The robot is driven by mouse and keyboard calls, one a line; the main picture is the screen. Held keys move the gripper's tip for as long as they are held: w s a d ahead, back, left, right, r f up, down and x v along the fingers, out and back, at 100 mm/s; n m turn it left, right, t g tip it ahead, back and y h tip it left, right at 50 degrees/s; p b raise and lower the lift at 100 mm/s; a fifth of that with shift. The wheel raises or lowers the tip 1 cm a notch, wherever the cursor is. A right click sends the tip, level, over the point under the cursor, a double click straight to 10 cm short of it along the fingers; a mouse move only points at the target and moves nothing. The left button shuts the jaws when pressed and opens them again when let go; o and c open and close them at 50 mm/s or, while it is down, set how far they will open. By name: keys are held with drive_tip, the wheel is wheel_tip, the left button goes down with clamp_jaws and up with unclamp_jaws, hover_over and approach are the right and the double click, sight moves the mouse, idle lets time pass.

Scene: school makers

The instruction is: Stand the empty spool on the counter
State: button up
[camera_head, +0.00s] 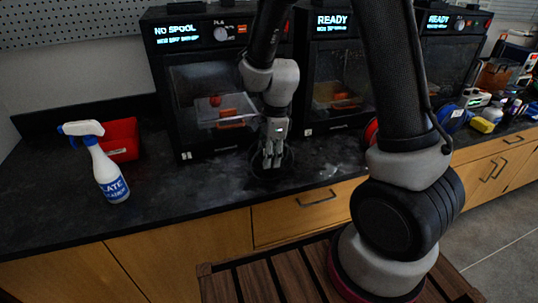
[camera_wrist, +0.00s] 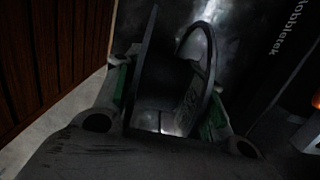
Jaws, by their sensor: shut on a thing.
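The empty spool (camera_head: 260,174) is dark and hard to make out against the black counter (camera_head: 215,185). It is at the counter's front part, below the left printer. My gripper (camera_head: 273,160) points down over it and is shut on it. In the wrist view the spool (camera_wrist: 168,85) sits between the fingers of my gripper (camera_wrist: 163,105), with two thin curved flanges showing. I cannot tell whether the spool touches the counter.
The left printer (camera_head: 180,105) reads "NO SPOOL"; another printer (camera_head: 335,80) reads "READY". A spray bottle (camera_head: 105,170) and red bin (camera_head: 122,140) stand at left. Wooden drawers (camera_head: 300,210) are below the counter. A slatted wooden top (camera_head: 240,285) is in front.

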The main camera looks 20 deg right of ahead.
drive_tip(key=shift+f, duration=0.1)
drive_tip(key=o, duration=1)
drive_tip(key=r, duration=0.4)
drive_tip(key=d+r, duration=0.1)
drive_tip(key=r, duration=0.7)
drive_tip(key=shift+d+r, duration=0.2)
drive_tip(key=shift+d, duration=0.05)
drive_tip(key=s+d+r+n+t, duration=0.1)
drive_tip(key=s+d+r+n, duration=0.3)
drive_tip(key=s+n, duration=0.2)
drive_tip(key=s+d+r+n+t+h, duration=0.1)
drive_tip(key=s+d+r+n, duration=0.3)
drive_tip(key=s+d+n, duration=0.1)
drive_tip(key=s+d+r+n+t, duration=0.2)
drive_tip(key=s+d+r+n, duration=0.2)
drive_tip(key=s+n, duration=0.3)
drive_tip(key=shift+s+d+r, duration=0.15)
drive_tip(key=shift+s+d, duration=0.25)
drive_tip(key=shift+s, duration=0.15)
